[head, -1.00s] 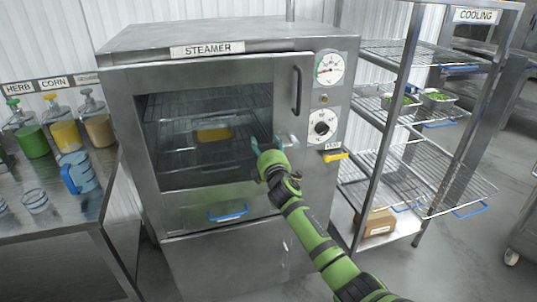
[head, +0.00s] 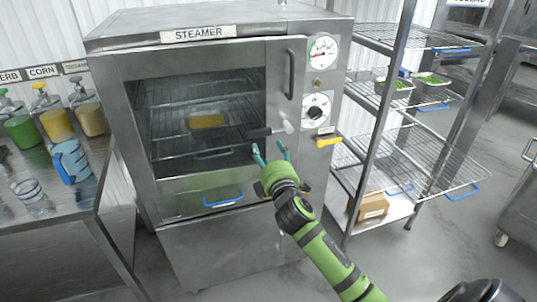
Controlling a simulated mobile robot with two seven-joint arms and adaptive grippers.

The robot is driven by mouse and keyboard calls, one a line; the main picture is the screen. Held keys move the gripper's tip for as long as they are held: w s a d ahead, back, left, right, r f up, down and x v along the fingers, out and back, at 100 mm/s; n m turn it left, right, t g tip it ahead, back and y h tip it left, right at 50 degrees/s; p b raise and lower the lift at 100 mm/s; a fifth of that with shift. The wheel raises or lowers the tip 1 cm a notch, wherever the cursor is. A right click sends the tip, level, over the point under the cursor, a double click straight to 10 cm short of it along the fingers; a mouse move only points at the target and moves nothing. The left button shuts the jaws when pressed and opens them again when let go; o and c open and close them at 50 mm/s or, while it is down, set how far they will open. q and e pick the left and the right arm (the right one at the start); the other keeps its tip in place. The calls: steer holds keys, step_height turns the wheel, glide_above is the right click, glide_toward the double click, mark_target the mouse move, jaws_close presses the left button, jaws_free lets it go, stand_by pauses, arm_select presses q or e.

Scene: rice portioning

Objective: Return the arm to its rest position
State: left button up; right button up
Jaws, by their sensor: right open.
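My right arm comes in from the lower right. Its gripper (head: 270,153) is open, with two teal fingertips apart and nothing between them. It is in front of the steamer (head: 170,228), just below a dark lever with a pale end (head: 270,131) at the right edge of the window. A yellow-filled tray (head: 207,121) shows on a rack inside the steamer. My left gripper is not in view.
A metal shelf rack (head: 385,150) with green-filled trays (head: 432,88) and a cardboard box (head: 371,206) stands at right. At left, a counter (head: 75,205) holds a blue jug (head: 70,162) and several pump bottles (head: 55,122). Floor between steamer and rack looks open.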

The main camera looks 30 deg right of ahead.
steer(key=shift+f, duration=0.1)
stand_by(0.3)
steer(key=s+a+f+m+g+y, duration=0.1)
steer(key=s+f+m+g, duration=0.2)
steer(key=f, duration=1)
steer(key=s+a+f+g+y+b, duration=0.15)
steer(key=s+f, duration=0.45)
steer(key=f, duration=0.7)
steer(key=s+a+f+m+g+y, duration=0.15)
steer(key=s+f+g, duration=0.25)
steer(key=f, duration=1)
steer(key=s+a+f+m+g, duration=0.2)
steer(key=s+f, duration=0.6)
steer(key=s, duration=0.2)
steer(key=s+a+f+m+g, duration=0.2)
steer(key=s+a+f, duration=0.1)
steer(key=s+f, duration=0.55)
steer(key=s+a+f+m+g, duration=0.1)
steer(key=s+f+g, duration=0.1)
steer(key=s, duration=0.8)
steer(key=s+a+f+m+g+y, duration=0.1)
steer(key=s+a+f+m, duration=0.1)
steer(key=s, duration=0.8)
steer(key=shift+g+y+b, duration=0.3)
steer(key=shift+g+b, duration=0.05)
steer(key=shift+b, duration=0.05)
steer(key=shift+f, duration=0.1)
